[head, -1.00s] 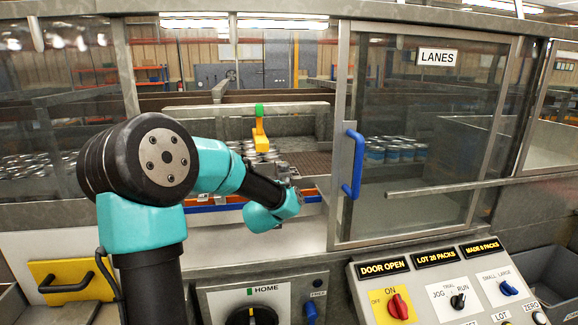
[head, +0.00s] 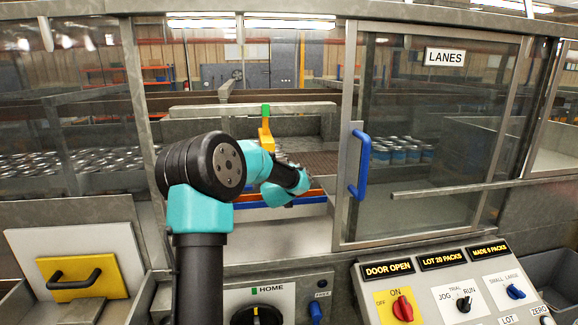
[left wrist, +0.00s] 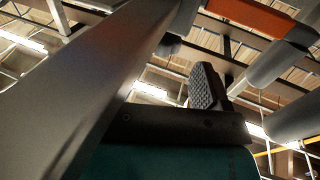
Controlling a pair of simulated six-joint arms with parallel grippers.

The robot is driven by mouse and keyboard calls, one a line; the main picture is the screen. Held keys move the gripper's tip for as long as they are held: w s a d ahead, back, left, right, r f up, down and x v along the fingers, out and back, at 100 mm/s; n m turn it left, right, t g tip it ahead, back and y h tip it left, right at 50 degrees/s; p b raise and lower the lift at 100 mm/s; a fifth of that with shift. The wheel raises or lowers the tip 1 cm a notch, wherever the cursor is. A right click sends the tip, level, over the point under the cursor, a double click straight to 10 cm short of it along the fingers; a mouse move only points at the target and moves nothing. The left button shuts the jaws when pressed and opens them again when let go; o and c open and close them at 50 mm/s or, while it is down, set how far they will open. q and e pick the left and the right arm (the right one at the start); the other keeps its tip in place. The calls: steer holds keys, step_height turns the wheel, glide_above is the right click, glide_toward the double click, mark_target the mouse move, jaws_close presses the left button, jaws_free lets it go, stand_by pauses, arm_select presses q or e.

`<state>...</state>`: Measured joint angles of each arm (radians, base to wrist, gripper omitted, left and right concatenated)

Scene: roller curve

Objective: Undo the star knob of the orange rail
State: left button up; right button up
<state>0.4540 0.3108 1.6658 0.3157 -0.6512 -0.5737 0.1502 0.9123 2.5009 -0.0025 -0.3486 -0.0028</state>
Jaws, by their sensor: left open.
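The orange rail (head: 316,193) shows as a short orange strip inside the open bay, just above a blue rail (head: 312,201) and right of my left arm's wrist. I cannot make out its star knob in the head view; my arm covers part of that spot. My left gripper is hidden behind my arm in the head view. In the left wrist view one dark, ribbed finger pad of my left gripper (left wrist: 205,88) shows, with nothing seen held. An orange bar (left wrist: 250,15) crosses the top of that view; I cannot tell whether it is the orange rail. My right gripper is not in view.
A sliding door with a blue handle (head: 360,164) stands right of the opening. A yellow-and-green piece (head: 266,132) rises behind my arm. Cans (head: 400,152) stand behind the glass. A control panel (head: 455,285) reading DOOR OPEN is front right.

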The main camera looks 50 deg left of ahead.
arm_select(q)
steer(key=shift+x, duration=2.5)
steer(key=c, duration=0.9)
steer(key=shift+c, duration=0.2)
steer(key=shift+n+g+y, duration=0.6)
steer(key=shift+y, duration=0.1)
steer(key=shift+w+d+n+g+y, duration=0.1)
steer(key=shift+n+g+y, duration=1.1)
steer(key=shift+n+g, duration=0.3)
steer(key=n+g+y, duration=0.1)
steer(key=g, duration=0.1)
steer(key=n+g+y, duration=0.1)
steer(key=n+g, duration=0.1)
steer(key=g, duration=0.1)
steer(key=shift+f, duration=0.15)
steer(key=n+g, duration=0.3)
steer(key=g, duration=0.2)
steer(key=n+g, duration=0.3)
steer(key=g, duration=0.2)
steer(key=shift+w+f+n, duration=0.1)
steer(key=shift+n, duration=0.2)
steer(key=shift+g, duration=0.6)
